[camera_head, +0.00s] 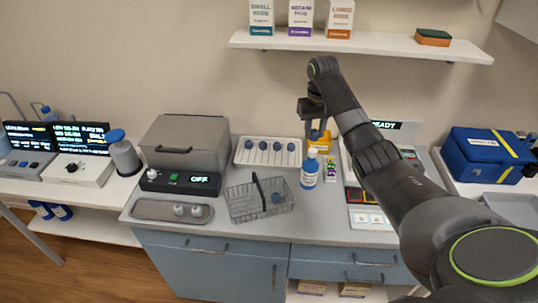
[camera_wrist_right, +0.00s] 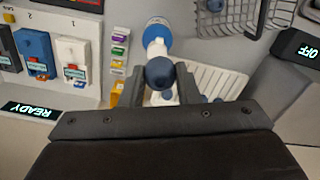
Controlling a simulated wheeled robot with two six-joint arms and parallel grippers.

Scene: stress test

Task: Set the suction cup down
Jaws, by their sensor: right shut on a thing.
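My right gripper (camera_head: 318,130) is above the back of the counter, right of the white rack. In the right wrist view the right gripper (camera_wrist_right: 159,88) is shut on a suction cup with a dark blue bulb (camera_wrist_right: 160,73). The bulb shows small in the head view (camera_head: 314,134), and its lower end is hard to make out. Other blue-bulbed pieces sit in the white rack (camera_head: 242,161). One more blue bulb (camera_head: 276,197) is in the wire basket (camera_head: 240,208). My left gripper is not in view.
A blue-labelled bottle (camera_head: 308,174) stands below and in front of the right gripper. A metal tray (camera_head: 150,208) holds two small pale pieces at the front left. A grey box (camera_head: 187,140) stands behind the OFF display (camera_head: 199,179). A shelf (camera_head: 370,44) hangs above.

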